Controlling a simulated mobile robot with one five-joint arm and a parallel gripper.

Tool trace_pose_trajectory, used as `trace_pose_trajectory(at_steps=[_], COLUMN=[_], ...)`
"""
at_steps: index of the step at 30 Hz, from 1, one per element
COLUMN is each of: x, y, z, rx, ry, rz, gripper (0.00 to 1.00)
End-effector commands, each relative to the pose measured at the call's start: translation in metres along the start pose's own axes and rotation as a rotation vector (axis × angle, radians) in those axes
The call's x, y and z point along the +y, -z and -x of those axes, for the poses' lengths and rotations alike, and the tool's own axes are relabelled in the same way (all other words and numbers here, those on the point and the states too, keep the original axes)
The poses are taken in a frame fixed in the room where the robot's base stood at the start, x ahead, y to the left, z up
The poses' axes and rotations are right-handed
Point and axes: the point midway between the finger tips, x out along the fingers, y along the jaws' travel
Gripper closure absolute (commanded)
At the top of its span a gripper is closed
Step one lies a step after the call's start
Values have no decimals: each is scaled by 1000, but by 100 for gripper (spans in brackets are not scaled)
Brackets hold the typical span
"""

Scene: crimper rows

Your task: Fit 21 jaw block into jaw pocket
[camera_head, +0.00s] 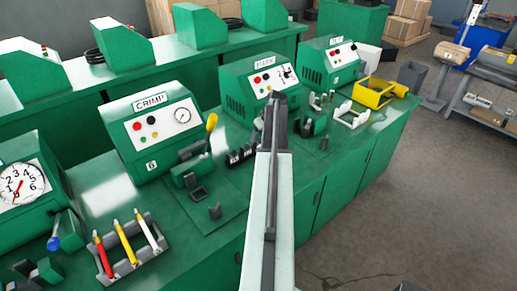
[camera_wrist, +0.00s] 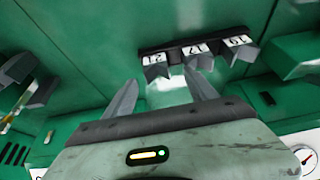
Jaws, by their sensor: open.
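The jaw rack (camera_head: 240,155) is a dark strip on the green bench, just left of my arm in the head view. In the wrist view the rack (camera_wrist: 185,47) bears three white number labels, hard to read, with grey jaw blocks at the left (camera_wrist: 155,71), middle (camera_wrist: 197,59) and right (camera_wrist: 241,51). I cannot tell for sure which is 21. My gripper (camera_wrist: 162,78) is open and empty, its fingers pointing toward the left and middle blocks; contact is not visible. In the head view my gripper (camera_head: 276,104) is seen edge-on. A small dark square holder, probably the jaw pocket (camera_head: 199,193), sits before the CRIMP machine.
The CRIMP machine (camera_head: 151,130) has a yellow-tipped lever (camera_head: 211,123). MARK (camera_head: 262,84) and TEST (camera_head: 331,60) machines stand farther along. A tray of coloured tools (camera_head: 130,251) lies front left. A yellow frame (camera_head: 372,92) stands at right.

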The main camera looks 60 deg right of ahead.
Motion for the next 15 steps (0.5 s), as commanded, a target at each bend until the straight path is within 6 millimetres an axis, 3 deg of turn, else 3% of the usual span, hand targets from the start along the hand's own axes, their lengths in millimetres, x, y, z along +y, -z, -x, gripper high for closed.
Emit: trace_pose_trajectory(at_steps=[5,12,15], x=[4,8,8], y=[-2,-2,-1], z=[-12,-52,-53], rx=[0,0,0], ry=[-1,-2,-2], rz=[-2,-3,-4], gripper=[35,35,35])
